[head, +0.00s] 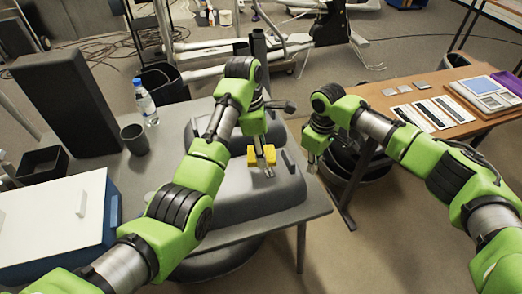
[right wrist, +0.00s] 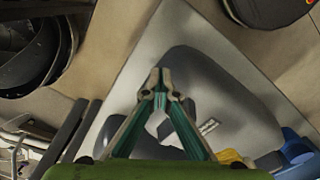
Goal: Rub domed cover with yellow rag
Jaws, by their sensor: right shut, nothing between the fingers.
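The domed cover (head: 285,190) is a grey, smooth, rounded shape on the grey table, near its right edge. It also shows in the right wrist view (right wrist: 245,120). The yellow rag (head: 252,156) shows as yellow lumps on both sides of the left gripper's fingers, over the dome. My left gripper (head: 267,168) points down at the dome and appears shut on the rag; whether the rag touches the dome I cannot tell. My right gripper (head: 312,163) is shut and empty, beside the table's right edge. Its closed fingertips (right wrist: 160,78) show in the right wrist view.
A water bottle (head: 146,103), a dark cup (head: 135,139), a black box (head: 42,165) and a tall dark panel (head: 68,102) stand on the table's left. A white-and-blue case (head: 55,225) is at front left. A wooden table (head: 455,78) with papers and devices stands right.

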